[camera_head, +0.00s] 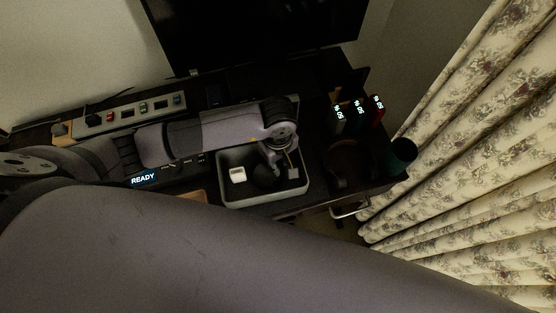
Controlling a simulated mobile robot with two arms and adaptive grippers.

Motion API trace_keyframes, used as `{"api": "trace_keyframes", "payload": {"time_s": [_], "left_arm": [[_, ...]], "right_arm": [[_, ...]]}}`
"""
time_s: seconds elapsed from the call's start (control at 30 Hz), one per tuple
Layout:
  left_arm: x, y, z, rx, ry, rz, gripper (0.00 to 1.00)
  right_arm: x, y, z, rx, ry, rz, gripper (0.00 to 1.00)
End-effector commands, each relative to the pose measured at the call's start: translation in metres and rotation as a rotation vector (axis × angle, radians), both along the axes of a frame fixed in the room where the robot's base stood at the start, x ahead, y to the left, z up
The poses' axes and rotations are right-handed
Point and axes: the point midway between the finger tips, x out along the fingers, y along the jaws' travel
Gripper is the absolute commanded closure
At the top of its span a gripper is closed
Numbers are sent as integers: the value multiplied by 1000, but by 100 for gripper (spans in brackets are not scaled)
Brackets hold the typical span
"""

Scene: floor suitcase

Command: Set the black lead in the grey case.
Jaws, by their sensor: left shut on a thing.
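The grey case (233,202) stands open on the dark desk, near the middle of the view. My left arm reaches in from the left, and its gripper (277,168) points down into the case's right half. It is shut on a dark thing (266,180), apparently the black lead. The gripper partly covers it, and I cannot tell whether it touches the case floor. A white block (238,174) lies in the case's left part. My right gripper is not in view.
A power strip (128,113) lies at the back left. Several lit displays (359,108) stand right of the case, with a dark green cup (401,156) at the desk's right end. A black screen (255,30) is behind. Patterned curtains (480,150) hang at right.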

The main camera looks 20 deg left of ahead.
Motion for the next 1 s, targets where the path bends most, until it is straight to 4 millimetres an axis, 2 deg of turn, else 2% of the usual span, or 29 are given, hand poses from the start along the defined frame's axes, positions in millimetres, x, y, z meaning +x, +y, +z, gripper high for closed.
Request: {"api": "trace_keyframes", "payload": {"time_s": [0.2, 0.23, 0.5, 0.83, 0.9, 1.0], "left_arm": [[0, 0, -5, 0, 0, 0, 100], [0, 0, -3, 0, 0, 0, 86], [0, 0, -3, 0, 0, 0, 68], [0, 0, -1, -1, 1, 0, 67], [0, 0, 3, -1, 1, 1, 67], [1, 0, 14, -2, -3, -1, 67]], "right_arm": [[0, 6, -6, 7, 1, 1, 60], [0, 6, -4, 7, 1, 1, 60], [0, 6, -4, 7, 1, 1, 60], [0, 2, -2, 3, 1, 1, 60], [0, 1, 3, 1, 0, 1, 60], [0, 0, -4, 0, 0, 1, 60]]}}
